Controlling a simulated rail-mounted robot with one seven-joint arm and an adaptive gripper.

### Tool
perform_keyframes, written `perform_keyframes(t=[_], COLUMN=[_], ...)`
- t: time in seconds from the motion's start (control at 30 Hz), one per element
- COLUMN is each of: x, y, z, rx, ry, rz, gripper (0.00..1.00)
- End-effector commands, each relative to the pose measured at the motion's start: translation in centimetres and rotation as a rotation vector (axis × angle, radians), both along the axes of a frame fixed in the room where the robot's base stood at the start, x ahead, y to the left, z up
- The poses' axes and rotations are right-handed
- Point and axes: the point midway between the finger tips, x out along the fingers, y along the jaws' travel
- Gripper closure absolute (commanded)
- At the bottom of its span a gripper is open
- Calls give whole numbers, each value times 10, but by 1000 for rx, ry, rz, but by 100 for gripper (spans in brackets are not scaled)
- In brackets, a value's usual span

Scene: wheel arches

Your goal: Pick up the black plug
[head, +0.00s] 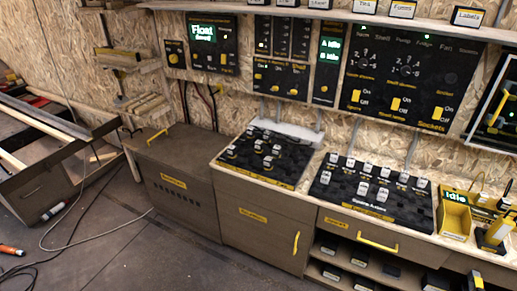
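I cannot tell for sure which thing is the black plug. A small cylindrical connector (52,211), dark with a pale band, lies on the floor at the left, beside a grey cable. An orange connector (11,250) with a dark cable lies on the floor at the lower left edge. The black panel on the counter, the left board (268,157), and the right board (371,194) carry several small pale-topped blocks, too small to make out well. My gripper is not in view.
A brown cabinet (172,183) stands beside the counter. Control panels (408,80) hang on the chipboard wall. A yellow bin (454,220) sits at the counter's right. A low open shelf (345,283) holds dark boxes. A wooden frame (35,185) stands at left. Floor between is mostly clear.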

Motion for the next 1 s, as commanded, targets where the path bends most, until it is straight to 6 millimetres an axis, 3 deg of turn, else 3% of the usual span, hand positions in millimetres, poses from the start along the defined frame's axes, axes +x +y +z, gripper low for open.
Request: perform_keyframes(t=[0.47, 0.83, 1.0], x=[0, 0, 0], y=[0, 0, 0], z=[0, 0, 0], rx=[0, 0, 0], ry=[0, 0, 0], rz=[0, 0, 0], gripper=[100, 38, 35])
